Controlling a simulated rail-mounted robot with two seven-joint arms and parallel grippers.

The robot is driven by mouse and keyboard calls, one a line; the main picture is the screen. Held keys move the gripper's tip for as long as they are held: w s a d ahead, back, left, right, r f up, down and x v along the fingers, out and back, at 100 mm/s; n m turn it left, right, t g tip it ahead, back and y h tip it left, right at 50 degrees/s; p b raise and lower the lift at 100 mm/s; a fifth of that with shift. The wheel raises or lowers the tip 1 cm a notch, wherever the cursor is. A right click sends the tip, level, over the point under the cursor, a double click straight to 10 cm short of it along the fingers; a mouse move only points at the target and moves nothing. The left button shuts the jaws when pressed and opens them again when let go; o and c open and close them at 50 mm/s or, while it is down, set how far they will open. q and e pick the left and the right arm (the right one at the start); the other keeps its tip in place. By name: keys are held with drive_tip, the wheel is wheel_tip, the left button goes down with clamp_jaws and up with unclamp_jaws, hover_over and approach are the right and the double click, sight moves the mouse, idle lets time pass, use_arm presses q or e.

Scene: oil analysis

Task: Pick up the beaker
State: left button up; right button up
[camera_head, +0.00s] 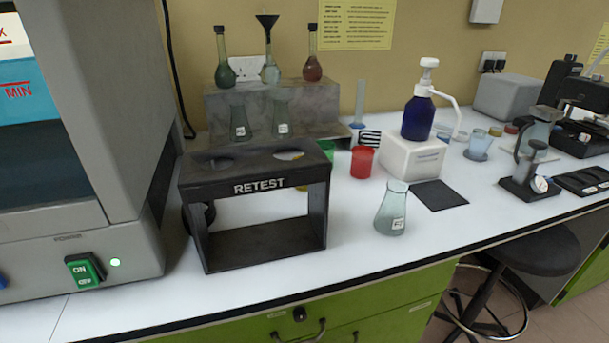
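A clear conical flask (391,209) with a white label stands upright on the white bench, right of the black RETEST rack. A red beaker-like cup (362,162) stands behind it, left of the white dispenser base. A green cup (327,150) is partly hidden behind the rack. A pale blue clear beaker (478,145) stands on the bench at the right. I cannot tell which vessel is the task's beaker. Neither of my grippers is in view.
The black RETEST rack (258,242) stands left of the flask. A grey stepped stand (215,118) holds several flasks. A blue bottle with a pump (418,117) sits on a white base (412,157). A black pad (439,195) lies nearby. The bench front is clear.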

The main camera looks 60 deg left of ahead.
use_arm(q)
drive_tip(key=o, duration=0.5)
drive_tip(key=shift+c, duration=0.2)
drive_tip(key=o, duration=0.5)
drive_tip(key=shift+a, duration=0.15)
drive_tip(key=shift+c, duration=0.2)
